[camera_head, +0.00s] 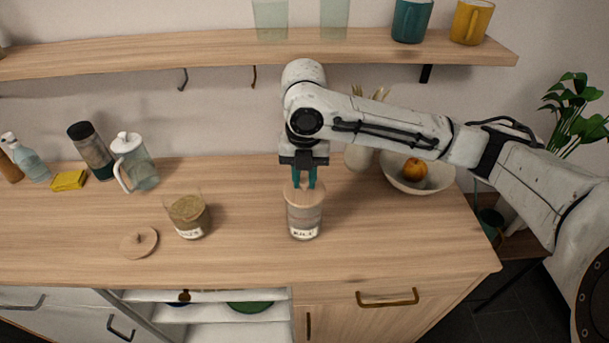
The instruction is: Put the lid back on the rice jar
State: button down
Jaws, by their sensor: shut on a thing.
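The rice jar (304,219) is a clear jar with a small white label that seems to read RICE. It stands upright on the wooden counter, right of the middle. A round wooden lid (296,194) is at its mouth, roughly level and lined up with the rim; I cannot tell whether it is fully seated. My gripper (304,180) points straight down over the jar, its teal fingers shut on the lid at its top. The fingers hide the lid's middle and any knob.
An open jar (188,216) with brownish contents stands left, beside another wooden lid (138,242) lying on the counter. A white-lidded pitcher (134,163) and bottles are back left. A fruit bowl (418,178) and utensil holder (358,158) stand behind right. A shelf (200,52) runs above.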

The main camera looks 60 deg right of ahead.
jog(key=shift+c, duration=2)
grip_release()
jog(key=shift+r+p, duration=1.3)
jog(key=shift+r, duration=0.25)
jog(key=shift+r+p, duration=1.5)
jog(key=shift+r, duration=0.45)
grip_shut()
jog(key=shift+f+b, duration=2.55)
jog(key=shift+f, duration=0.65)
